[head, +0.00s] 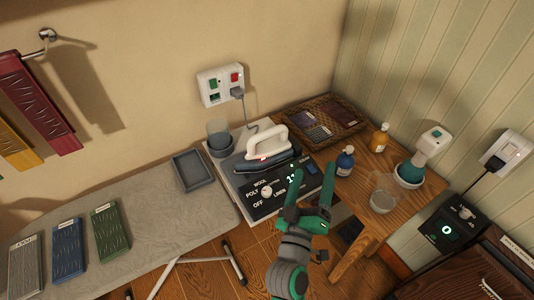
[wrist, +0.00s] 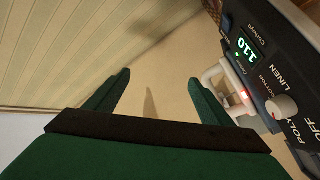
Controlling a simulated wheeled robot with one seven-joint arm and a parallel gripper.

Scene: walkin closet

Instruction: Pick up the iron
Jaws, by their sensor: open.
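The iron (head: 268,143), with a white handle and dark grey base, rests on a white and black control station (head: 262,203) against the wall. The station has a white dial, fabric labels and a lit display. My gripper (head: 310,176) is open and empty, in front and to the right of the iron, over the station's right side in the picture. In the wrist view my gripper (wrist: 157,78) has both fingers apart with nothing between them. The iron's white handle (wrist: 213,78) shows beyond the right finger, partly hidden by the station (wrist: 268,75).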

